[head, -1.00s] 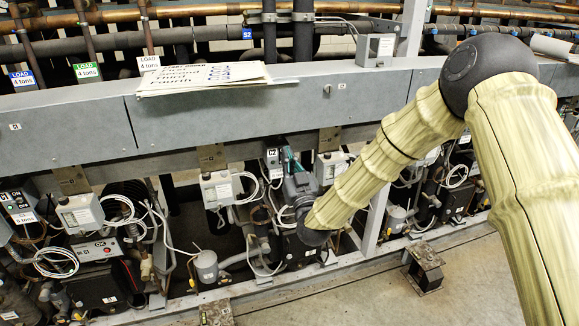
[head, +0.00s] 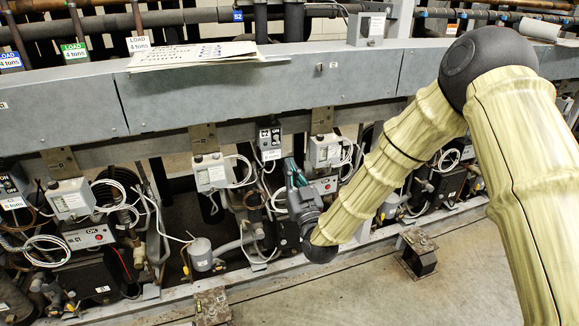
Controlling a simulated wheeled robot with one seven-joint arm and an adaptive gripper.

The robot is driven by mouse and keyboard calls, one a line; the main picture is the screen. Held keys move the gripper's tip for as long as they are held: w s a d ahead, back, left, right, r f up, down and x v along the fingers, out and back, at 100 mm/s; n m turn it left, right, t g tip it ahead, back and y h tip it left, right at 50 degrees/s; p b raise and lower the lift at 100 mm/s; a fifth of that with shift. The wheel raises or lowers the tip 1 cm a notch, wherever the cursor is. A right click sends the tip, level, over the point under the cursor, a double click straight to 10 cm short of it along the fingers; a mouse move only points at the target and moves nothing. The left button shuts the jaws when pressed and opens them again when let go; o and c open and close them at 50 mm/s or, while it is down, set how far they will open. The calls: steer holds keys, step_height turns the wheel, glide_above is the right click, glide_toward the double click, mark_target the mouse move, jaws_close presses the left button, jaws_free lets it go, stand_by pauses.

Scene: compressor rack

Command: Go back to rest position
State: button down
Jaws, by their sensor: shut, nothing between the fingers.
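My gripper (head: 291,168) is at the end of my arm, low in the middle of the head view, in front of the compressor rack. Its fingers are dark with teal parts and point up and away from me, shut and empty. Just above and left of the fingertips is a small grey switch box (head: 270,140) marked C2. It looks apart from the fingers, though the exact gap is hard to tell. Part of the rack behind my forearm is hidden.
A long grey beam (head: 250,95) crosses the rack, with paper sheets (head: 195,56) on top. Grey control boxes (head: 211,172) (head: 70,199) with white cables hang below it. A metal foot block (head: 419,253) stands on the floor. The floor (head: 340,295) in front is mostly clear.

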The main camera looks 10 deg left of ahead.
stand_by(0.3)
steer(key=s+d+f+m+g+h+p, duration=0.1)
steer(key=s+d+f+g+h+p, duration=0.15)
steer(key=s+d+f, duration=0.5)
steer(key=s+d+f+m+g+h+p, duration=0.1)
steer(key=s+d+f+g+h+p, duration=0.2)
steer(key=f, duration=0.7)
steer(key=s+d+f+m+g+h+p, duration=0.1)
steer(key=s+d+f+g, duration=0.35)
steer(key=d+f, duration=0.35)
steer(key=s+d+f+m+g+h+p, duration=0.1)
steer(key=s+d, duration=0.4)
steer(key=s, duration=0.5)
steer(key=s+d+f+m+g+h+p, duration=0.1)
steer(key=s+d+f+g, duration=0.3)
steer(key=s, duration=0.7)
steer(key=s+d+f+m+g+h+p, duration=0.1)
steer(key=s+d+f+g+h+p, duration=0.1)
steer(key=s+d, duration=0.6)
steer(key=s+g+p, duration=0.1)
steer(key=s+g, duration=0.1)
steer(key=s, duration=0.1)
steer(key=shift+d+f+h, duration=0.15)
steer(key=shift+d+h, duration=0.05)
steer(key=shift+h, duration=0.15)
steer(key=c, duration=2.2)
jaws_free()
